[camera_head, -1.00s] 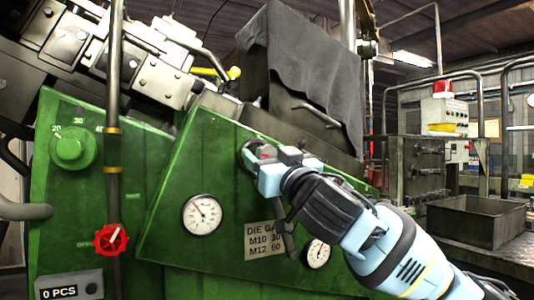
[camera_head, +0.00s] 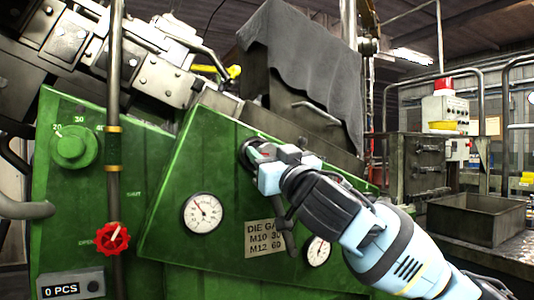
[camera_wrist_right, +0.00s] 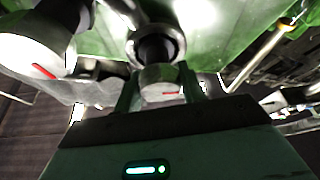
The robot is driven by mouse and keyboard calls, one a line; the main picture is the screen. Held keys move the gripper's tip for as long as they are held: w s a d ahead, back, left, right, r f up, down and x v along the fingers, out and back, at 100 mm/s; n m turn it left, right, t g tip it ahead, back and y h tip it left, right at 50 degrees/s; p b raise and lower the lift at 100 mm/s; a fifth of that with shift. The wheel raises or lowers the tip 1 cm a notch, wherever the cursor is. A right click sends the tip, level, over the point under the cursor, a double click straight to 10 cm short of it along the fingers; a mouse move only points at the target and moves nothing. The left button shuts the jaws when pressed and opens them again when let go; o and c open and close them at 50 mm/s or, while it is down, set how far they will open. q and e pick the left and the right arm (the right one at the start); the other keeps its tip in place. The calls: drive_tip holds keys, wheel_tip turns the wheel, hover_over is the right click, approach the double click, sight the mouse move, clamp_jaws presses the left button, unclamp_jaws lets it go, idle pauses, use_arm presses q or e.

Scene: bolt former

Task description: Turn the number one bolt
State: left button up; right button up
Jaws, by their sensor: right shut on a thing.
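A round grey bolt end with a red mark (camera_wrist_right: 160,82) sits on a dark shaft in a metal ring, between my fingers in the right wrist view. My right gripper (camera_head: 258,153) is at the upper part of the slanted green panel (camera_head: 175,240), shut on this bolt; its fingers (camera_wrist_right: 158,92) flank the end on both sides. In the head view the gripper mostly hides the bolt, and only part of the dark ring (camera_head: 245,149) shows. A similar larger-looking grey end with a red mark (camera_wrist_right: 38,62) is at the wrist view's upper left. My left gripper is not in view.
The panel carries a gauge (camera_head: 202,213), a second gauge (camera_head: 318,250) and a "DIE GAP" plate (camera_head: 262,238), partly behind my arm. A red valve wheel (camera_head: 113,238) and a green dial (camera_head: 74,147) are at left. An open metal bin (camera_head: 476,220) stands at right.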

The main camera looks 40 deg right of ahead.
drive_tip(key=shift+n+p, duration=0.3)
drive_tip(key=shift+p, duration=0.15)
drive_tip(key=shift+r+n+y+p, duration=0.15)
drive_tip(key=shift+n+y+p, duration=0.35)
drive_tip(key=shift+n+p, duration=0.35)
drive_tip(key=n+y+p, duration=0.1)
drive_tip(key=n+p, duration=0.1)
drive_tip(key=shift+n+y+p, duration=0.3)
drive_tip(key=shift+n+p, duration=0.05)
drive_tip(key=n+p, duration=0.1)
drive_tip(key=n+y+p, duration=0.1)
drive_tip(key=n+p, duration=0.1)
drive_tip(key=shift+r+n+y, duration=0.2)
drive_tip(key=shift+n+y, duration=0.1)
drive_tip(key=shift+f+n+g+y+p, duration=0.25)
drive_tip(key=shift+n+g+y+p, duration=0.25)
drive_tip(key=shift+n+p, duration=0.6)
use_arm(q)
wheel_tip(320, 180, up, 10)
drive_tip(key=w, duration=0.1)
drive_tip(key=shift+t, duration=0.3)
use_arm(e)
drive_tip(key=shift+f, duration=0.1)
drive_tip(key=o, duration=0.9)
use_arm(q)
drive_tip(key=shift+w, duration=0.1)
use_arm(e)
drive_tip(key=shift+o, duration=0.4)
